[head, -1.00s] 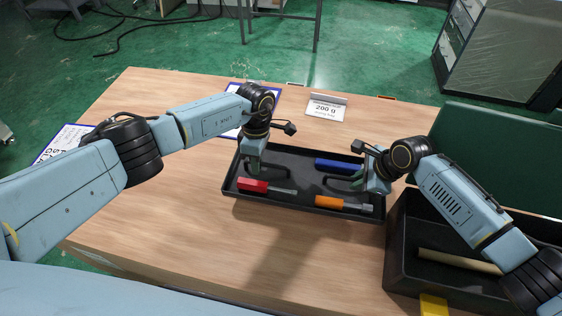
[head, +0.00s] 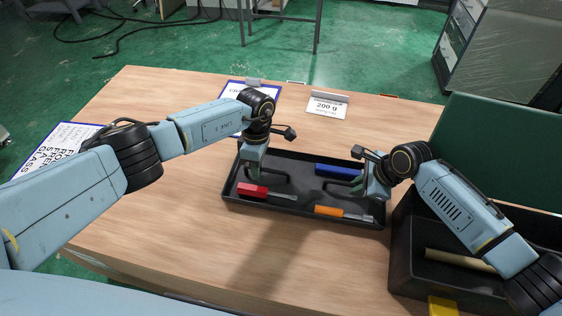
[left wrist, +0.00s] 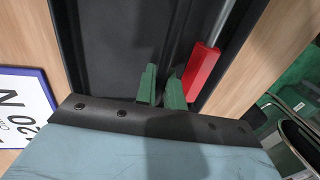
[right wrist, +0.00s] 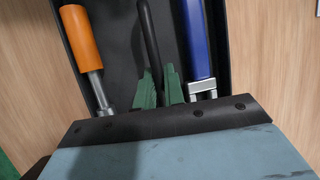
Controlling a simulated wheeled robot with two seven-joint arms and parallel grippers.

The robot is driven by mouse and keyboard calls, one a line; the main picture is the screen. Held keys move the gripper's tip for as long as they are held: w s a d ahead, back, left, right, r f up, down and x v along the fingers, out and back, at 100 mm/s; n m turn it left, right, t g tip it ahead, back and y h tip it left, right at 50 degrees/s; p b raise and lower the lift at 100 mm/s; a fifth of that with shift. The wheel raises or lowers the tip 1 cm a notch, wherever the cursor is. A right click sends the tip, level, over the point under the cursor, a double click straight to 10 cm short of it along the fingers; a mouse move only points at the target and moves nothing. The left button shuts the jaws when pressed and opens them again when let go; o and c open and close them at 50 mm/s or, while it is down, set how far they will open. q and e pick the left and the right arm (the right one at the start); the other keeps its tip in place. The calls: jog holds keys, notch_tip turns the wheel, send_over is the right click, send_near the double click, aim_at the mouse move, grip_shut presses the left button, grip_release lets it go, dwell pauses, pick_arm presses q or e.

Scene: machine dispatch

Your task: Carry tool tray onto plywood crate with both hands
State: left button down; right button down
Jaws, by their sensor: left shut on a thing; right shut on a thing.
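The tool tray (head: 300,209) is a shallow black tray over the wooden tabletop. It holds a red-handled tool (head: 252,190), an orange-handled tool (head: 329,211) and a blue-handled tool (head: 338,171). My left gripper (head: 254,178) is shut on the tray's left handle, with the red handle beside its fingers in the left wrist view (left wrist: 201,72). My right gripper (head: 360,185) is shut on the right handle (right wrist: 148,35), between the orange and blue tools in the right wrist view. I cannot tell whether the tray touches the tabletop. I cannot make out a separate plywood crate.
A black open box (head: 402,255) with a green lid (head: 500,150) stands close to the tray's right, with a pale rod (head: 455,260) inside. A 200 g sign (head: 327,105) stands behind the tray. A printed sheet (head: 50,150) is at the left. The tabletop's front left (head: 170,235) is clear.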

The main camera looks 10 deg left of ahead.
pick_arm(q)
jog(key=shift+f+b, duration=0.4)
jog(key=shift+f, duration=0.15)
pick_arm(e)
jog(key=shift+f, duration=0.55)
pick_arm(q)
jog(key=c, duration=1.9)
grip_release()
jog(key=shift+f, duration=0.1)
pick_arm(e)
jog(key=c, duration=1.9)
grip_release()
jog(key=shift+f, duration=0.1)
pick_arm(q)
jog(key=o, duration=0.4)
pick_arm(e)
jog(key=o, duration=0.4)
pick_arm(q)
notch_tip(320, 180, up, 12)
jog(key=w, duration=0.2)
jog(key=shift+w, duration=0.15)
pick_arm(e)
jog(key=shift+v, duration=3.85)
